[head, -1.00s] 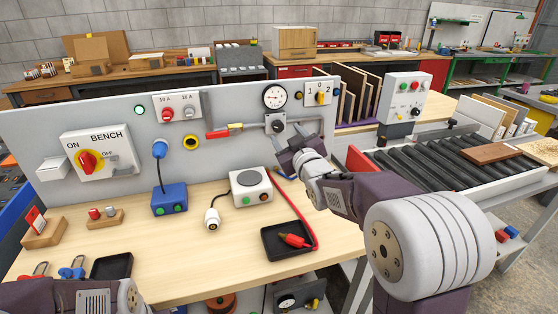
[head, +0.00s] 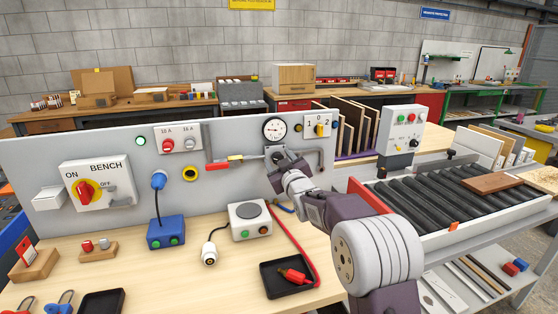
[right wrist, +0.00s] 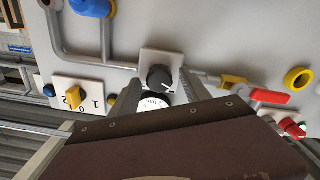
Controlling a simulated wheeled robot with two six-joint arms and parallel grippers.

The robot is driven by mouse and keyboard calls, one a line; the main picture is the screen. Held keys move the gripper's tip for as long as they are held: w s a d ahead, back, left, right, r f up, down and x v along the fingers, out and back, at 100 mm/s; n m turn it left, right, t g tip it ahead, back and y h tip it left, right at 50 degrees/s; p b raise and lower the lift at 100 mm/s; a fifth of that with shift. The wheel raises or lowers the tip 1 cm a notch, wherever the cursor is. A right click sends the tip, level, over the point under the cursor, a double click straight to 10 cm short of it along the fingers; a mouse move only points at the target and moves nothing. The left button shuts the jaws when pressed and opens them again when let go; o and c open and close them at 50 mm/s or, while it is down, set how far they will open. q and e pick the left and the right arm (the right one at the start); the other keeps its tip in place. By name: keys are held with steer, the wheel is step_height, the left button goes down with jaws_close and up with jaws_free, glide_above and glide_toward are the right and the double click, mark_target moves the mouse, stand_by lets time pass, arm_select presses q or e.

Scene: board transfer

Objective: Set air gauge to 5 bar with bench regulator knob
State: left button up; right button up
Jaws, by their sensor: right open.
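The round white air gauge (head: 274,129) is on the grey bench panel (head: 100,150); its needle reading is too small to tell. The black regulator knob (right wrist: 160,77) sits on a light square plate just below it, with a white pointer line. My right gripper (head: 278,163) is at the knob and hides most of it in the head view. In the right wrist view, its open fingers (right wrist: 160,86) stand on either side of the knob; I cannot tell whether they touch it. That view is upside down, and the gauge is partly hidden by the gripper. My left gripper is not in view.
A red-handled yellow valve (head: 236,158) on the pipe lies left of the knob. A yellow selector switch (head: 320,129) is to the right. A black tray (head: 268,293) with a red air fitting and hose lies below. A roller conveyor (head: 440,196) is at the right.

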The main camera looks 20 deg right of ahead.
jaws_close()
steer(key=m, duration=0.4)
steer(key=shift+d+m+p, duration=0.1)
steer(key=shift+m+p, duration=0.2)
steer(key=shift+m, duration=0.1)
steer(key=m+p, duration=0.1)
steer(key=m, duration=0.4)
steer(key=m+p, duration=0.1)
steer(key=m, duration=0.4)
steer(key=shift+d+m, duration=0.15)
steer(key=shift+m, duration=0.25)
steer(key=m+p, duration=0.1)
steer(key=m, duration=0.3)
steer(key=shift+f, duration=0.15)
steer(key=shift+m, duration=0.3)
